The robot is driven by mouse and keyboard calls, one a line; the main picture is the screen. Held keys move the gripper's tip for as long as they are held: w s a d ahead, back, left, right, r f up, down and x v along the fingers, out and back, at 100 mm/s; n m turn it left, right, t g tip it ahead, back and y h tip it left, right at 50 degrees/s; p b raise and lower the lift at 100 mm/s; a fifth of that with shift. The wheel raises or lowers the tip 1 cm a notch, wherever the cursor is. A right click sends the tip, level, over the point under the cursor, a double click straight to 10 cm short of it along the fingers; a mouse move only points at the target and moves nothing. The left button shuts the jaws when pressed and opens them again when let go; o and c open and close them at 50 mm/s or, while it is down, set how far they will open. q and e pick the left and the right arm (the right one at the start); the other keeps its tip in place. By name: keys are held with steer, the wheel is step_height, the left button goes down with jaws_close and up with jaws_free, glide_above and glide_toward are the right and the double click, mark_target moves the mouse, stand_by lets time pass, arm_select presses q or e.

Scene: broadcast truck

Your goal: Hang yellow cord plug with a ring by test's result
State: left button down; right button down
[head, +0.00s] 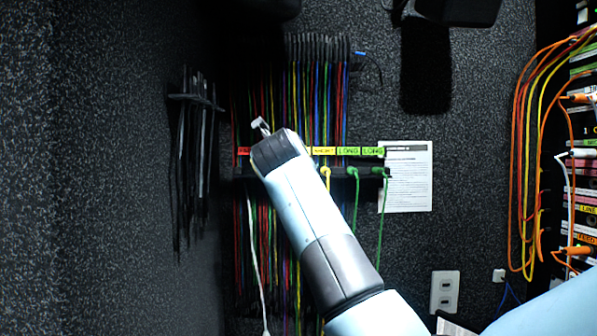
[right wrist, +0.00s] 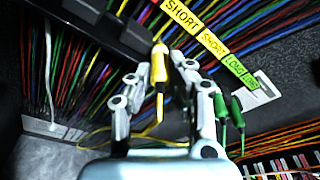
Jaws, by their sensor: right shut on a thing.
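My right gripper (right wrist: 161,68) is shut on a yellow cord plug (right wrist: 159,64), which sits between its fingers with a thin yellow cord trailing down. In the head view my right gripper (head: 262,126) is over the rack's left half, and my arm hides the held plug. Another yellow plug (head: 325,173) hangs under a yellow label (head: 323,151). Two green plugs (head: 352,172) hang under green LONG labels (head: 348,151). In the right wrist view the yellow labels (right wrist: 182,17) read SHORT. I cannot make out a ring. My left gripper is not in view.
A dark rail (head: 342,172) carries the hanging plugs, with many coloured cords above and below. A red label (head: 244,151) is at its left end. A white cord (head: 253,240) hangs there. A paper sheet (head: 408,185) is on the wall at right.

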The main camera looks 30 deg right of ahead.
steer(key=shift+f+p, duration=0.15)
steer(key=shift+p, duration=0.2)
stand_by(0.5)
steer(key=c, duration=1.2)
jaws_free()
steer(key=shift+o, duration=0.5)
steer(key=o, duration=1)
steer(key=shift+s, duration=0.1)
